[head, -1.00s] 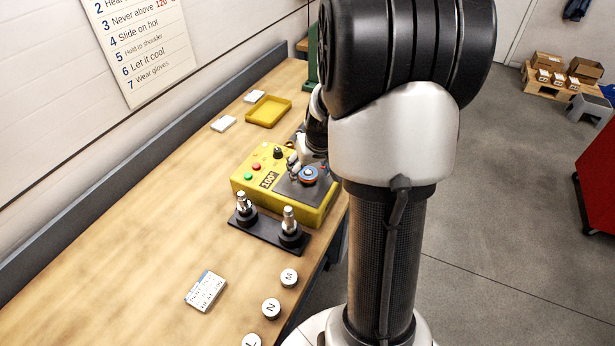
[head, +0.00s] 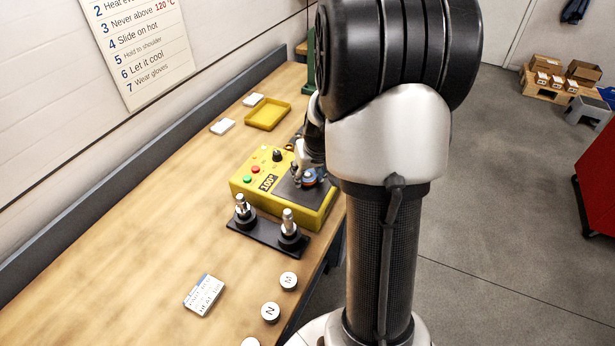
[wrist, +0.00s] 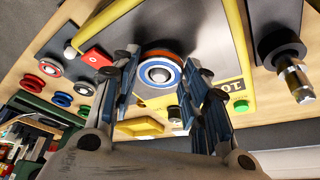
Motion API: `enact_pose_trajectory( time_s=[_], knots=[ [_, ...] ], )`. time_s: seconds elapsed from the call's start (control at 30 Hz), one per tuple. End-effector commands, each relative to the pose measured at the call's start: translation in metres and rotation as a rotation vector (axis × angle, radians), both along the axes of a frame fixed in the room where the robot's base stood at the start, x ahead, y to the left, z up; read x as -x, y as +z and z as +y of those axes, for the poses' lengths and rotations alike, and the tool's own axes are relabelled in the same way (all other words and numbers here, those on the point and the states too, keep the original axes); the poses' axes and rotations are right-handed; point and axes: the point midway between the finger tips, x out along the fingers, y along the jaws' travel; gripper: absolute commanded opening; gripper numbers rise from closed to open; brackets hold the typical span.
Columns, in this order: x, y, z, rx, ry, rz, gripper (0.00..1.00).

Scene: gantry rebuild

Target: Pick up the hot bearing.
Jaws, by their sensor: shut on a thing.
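The hot bearing (head: 311,179), a ring with blue and orange showing, sits at the dark plate of the yellow heater (head: 250,188), whose display reads 100°. In the wrist view the bearing (wrist: 160,73) shows a pale centre, a blue ring and an orange rim, between my fingertips. My gripper (head: 305,174) reaches down over the plate and is shut on the bearing; its fingers also show in the wrist view (wrist: 160,82). I cannot tell whether the bearing touches the plate or is slightly raised.
A black base with two upright metal shafts (head: 288,222) stands just in front of the heater. A yellow tray (head: 267,114) and white blocks (head: 222,126) lie behind it. A card (head: 204,295) and round lettered caps (head: 270,312) lie nearer. The bench's left side is clear.

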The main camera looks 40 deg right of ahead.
Motion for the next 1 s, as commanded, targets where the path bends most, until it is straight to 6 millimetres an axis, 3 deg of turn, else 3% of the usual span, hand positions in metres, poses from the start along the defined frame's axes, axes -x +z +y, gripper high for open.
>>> enact_pose_trajectory(
  time_s=[0.13, 0.47, 0.67, 1.0],
  knots=[
    [0.000, 0.000, 0.000, 0.000, 0.000, -0.001, 0.15],
    [-0.001, 0.010, 0.000, 0.002, 0.001, -0.003, 0.15],
    [-0.001, 0.054, -0.001, 0.004, 0.000, -0.006, 0.15],
    [-0.001, 0.150, -0.001, 0.004, 0.000, -0.005, 0.15]
  ],
)
